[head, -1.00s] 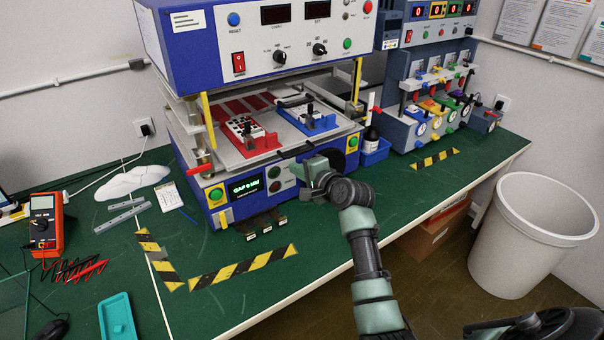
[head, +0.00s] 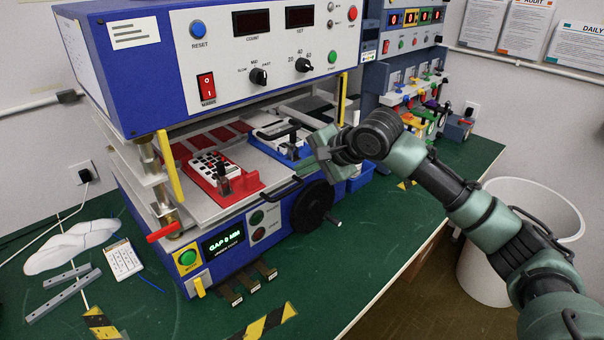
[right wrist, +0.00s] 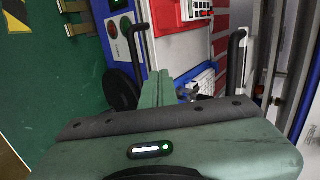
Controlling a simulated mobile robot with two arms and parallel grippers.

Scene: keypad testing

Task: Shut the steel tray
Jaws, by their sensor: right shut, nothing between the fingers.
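The steel tray (head: 265,169) sticks out of the front of the blue press, below its upper housing. It carries a red fixture (head: 222,190) with a white keypad and a blue fixture (head: 285,150) partly hidden by my gripper. A black bar handle (head: 283,194) is at the tray's front; a black handle also shows in the right wrist view (right wrist: 137,42). My right gripper (head: 318,163) is shut and empty, at the right part of the tray's front, near the blue fixture. Its closed green fingers show in the right wrist view (right wrist: 157,90). I cannot tell whether they touch the tray. My left gripper is out of view.
The press front has a black wheel (head: 312,207), a green button (head: 187,258) and a display (head: 222,244) reading a gap. A red-tipped lever (head: 163,232) juts out at the left. A second machine (head: 415,80) and a white bin (head: 530,215) stand right.

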